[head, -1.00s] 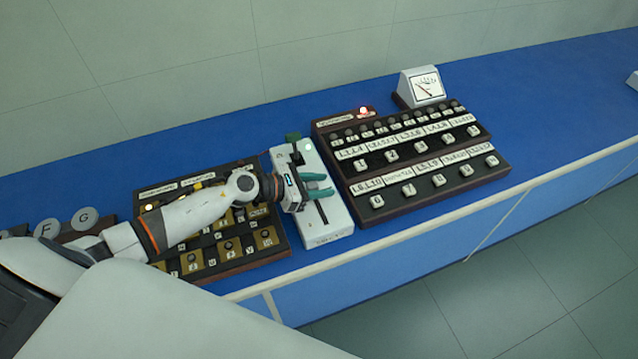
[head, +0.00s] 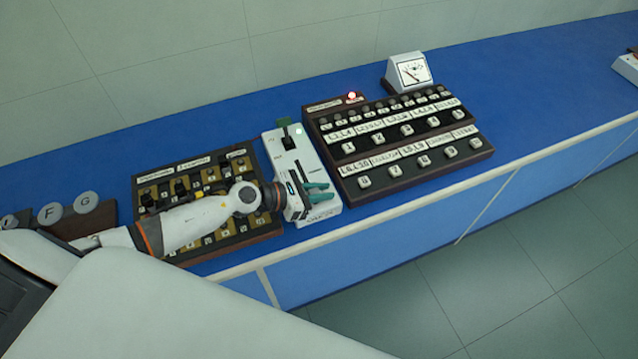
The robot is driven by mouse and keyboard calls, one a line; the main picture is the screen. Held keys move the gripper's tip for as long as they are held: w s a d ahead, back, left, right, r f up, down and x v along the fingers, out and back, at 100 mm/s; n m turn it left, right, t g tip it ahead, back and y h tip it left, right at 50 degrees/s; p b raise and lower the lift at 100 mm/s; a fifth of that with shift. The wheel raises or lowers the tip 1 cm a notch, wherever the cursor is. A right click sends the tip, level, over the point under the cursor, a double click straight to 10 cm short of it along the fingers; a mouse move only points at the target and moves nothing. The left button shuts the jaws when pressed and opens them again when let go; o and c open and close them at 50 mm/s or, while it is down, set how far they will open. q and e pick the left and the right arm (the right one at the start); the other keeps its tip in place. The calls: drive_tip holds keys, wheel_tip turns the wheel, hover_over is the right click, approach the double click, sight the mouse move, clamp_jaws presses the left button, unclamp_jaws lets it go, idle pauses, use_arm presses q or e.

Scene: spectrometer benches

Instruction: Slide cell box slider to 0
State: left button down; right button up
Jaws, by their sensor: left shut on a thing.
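The cell box (head: 278,150) is a white upright-lying case on the blue bench, with a dark slot along its top face and a dark green block (head: 285,123) at its far end. My left gripper (head: 324,191) has green fingers and reaches in from the left over the near end of the box. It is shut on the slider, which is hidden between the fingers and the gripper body. The far part of the slot shows bare beyond the gripper. Scale marks on the box are too small to read. My right gripper is not in view.
A key panel with brass plates (head: 153,187) lies left of the box, partly under my left arm. A dark panel with numbered white keys and a red lamp (head: 351,96) stands close at right. A meter (head: 409,72) stands behind. Round lettered discs (head: 50,214) are at far left.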

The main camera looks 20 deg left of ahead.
use_arm(q)
drive_tip(key=shift+s+d+f, duration=0.2)
drive_tip(key=c, duration=1.6)
unclamp_jaws()
drive_tip(key=o, duration=0.3)
drive_tip(key=shift+d+r, duration=0.15)
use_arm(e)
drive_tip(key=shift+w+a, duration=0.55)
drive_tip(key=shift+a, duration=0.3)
